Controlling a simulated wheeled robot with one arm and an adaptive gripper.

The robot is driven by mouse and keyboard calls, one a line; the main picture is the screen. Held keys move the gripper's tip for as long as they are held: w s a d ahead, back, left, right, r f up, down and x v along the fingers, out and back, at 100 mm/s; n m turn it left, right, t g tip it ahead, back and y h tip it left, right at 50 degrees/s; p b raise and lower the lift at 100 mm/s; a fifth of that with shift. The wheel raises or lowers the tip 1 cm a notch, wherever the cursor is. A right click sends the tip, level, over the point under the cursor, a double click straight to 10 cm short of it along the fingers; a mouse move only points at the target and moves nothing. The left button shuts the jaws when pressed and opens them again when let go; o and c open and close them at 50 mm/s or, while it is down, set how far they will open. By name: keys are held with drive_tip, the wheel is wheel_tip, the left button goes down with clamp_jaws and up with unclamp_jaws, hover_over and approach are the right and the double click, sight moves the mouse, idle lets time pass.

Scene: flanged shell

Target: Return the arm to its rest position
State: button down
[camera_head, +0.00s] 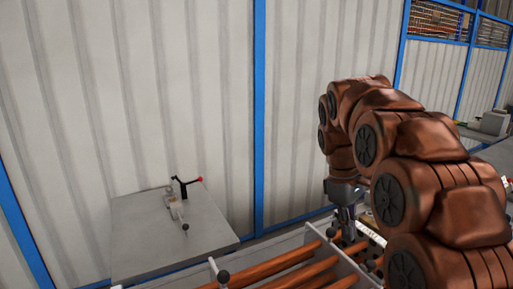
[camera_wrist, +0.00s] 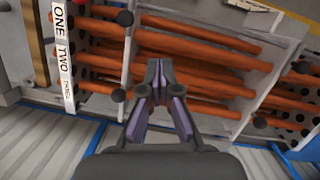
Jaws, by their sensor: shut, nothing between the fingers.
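My arm (camera_head: 430,165) is copper-coloured and bent over at the right of the head view, reaching down to the tube bank. My gripper (camera_head: 345,222) points down at its end, partly hidden by the arm and the rack edge. In the wrist view my gripper (camera_wrist: 158,64) has its fingertips together, with nothing between them. The fingers show in front of the orange-brown tubes (camera_wrist: 205,72); I cannot tell how far above them they are. The tubes also show in the head view (camera_head: 285,268), lying in a light frame.
Black knobs (camera_wrist: 125,18) stand on the frame's dividers. A label strip (camera_wrist: 62,60) reads ONE, TWO. A grey table (camera_head: 140,235) with a small red-tipped lever device (camera_head: 185,188) stands at the left. A corrugated wall with blue posts (camera_head: 259,120) is behind. The air above the table is free.

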drive_tip(key=s+a+f+m, duration=0.1)
drive_tip(key=s+f, duration=0.3)
drive_tip(key=s, duration=0.6)
drive_tip(key=s+a+f+m+y, duration=0.1)
drive_tip(key=s+f+m, duration=0.3)
drive_tip(key=s, duration=0.6)
drive_tip(key=s+a+f+m, duration=0.1)
drive_tip(key=s+f+m, duration=0.2)
drive_tip(key=s, duration=0.7)
drive_tip(key=shift+a+f+y, duration=0.25)
drive_tip(key=shift+f+y, duration=0.15)
drive_tip(key=shift+f, duration=0.4)
